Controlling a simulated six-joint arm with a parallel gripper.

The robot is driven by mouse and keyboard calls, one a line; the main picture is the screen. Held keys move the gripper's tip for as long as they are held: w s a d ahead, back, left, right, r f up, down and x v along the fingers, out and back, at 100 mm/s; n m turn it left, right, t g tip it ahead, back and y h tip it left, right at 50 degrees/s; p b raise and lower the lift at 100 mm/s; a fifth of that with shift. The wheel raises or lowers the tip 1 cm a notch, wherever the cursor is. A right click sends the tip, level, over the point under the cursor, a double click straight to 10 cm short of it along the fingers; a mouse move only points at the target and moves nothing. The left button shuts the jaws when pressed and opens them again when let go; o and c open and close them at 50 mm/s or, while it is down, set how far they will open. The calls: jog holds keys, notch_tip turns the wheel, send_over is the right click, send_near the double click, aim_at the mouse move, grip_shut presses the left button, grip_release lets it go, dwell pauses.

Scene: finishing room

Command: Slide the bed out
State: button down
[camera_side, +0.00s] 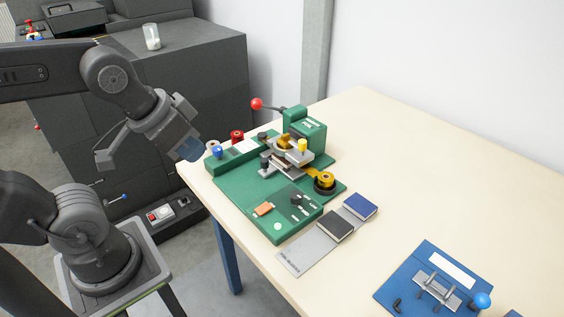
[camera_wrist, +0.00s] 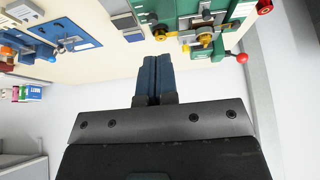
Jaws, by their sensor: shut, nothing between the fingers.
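A green hand press (camera_side: 305,128) with a red-ball lever (camera_side: 257,104) stands on the table; it also shows at the top of the wrist view (camera_wrist: 232,12). A grey plate that looks like its bed (camera_side: 287,166) lies low under the press head, on the green base (camera_side: 240,185). Parts of the head and a gold foil strip partly cover it, so I cannot tell how far out it is. My gripper (camera_side: 190,152) is shut and empty, off the table's left edge and apart from the press. Its blue fingertips (camera_wrist: 158,60) meet in the wrist view.
Gold foil rolls (camera_side: 325,180) sit beside the bed. A grey board (camera_side: 303,252) with a dark book (camera_side: 336,227) and a blue book (camera_side: 360,206) lies in front. A blue fixture (camera_side: 410,285) stands at the front right. The table's back right (camera_side: 460,165) is clear.

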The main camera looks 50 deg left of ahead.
jog(key=c, duration=1.6)
grip_release()
jog(key=shift+w+a+r, duration=0.1)
jog(key=shift+w, duration=0.1)
jog(key=shift+c, duration=0.2)
jog(key=o, duration=0.7)
jog(key=w+a+n+g, duration=0.1)
jog(key=w, duration=0.3)
jog(key=w+a+n+g, duration=0.1)
jog(key=w+n, duration=0.1)
jog(key=w, duration=0.1)
jog(key=w+a+n, duration=0.1)
jog(key=w+a, duration=0.1)
jog(key=w, duration=0.2)
jog(key=shift+w+r+g, duration=0.1)
jog(key=shift+w+g, duration=0.2)
jog(key=shift+g, duration=0.1)
jog(key=n+g, duration=0.3)
jog(key=n, duration=0.2)
send_over(264, 160)
notch_tip(264, 160, down, 9)
notch_tip(264, 160, down, 13)
grip_shut()
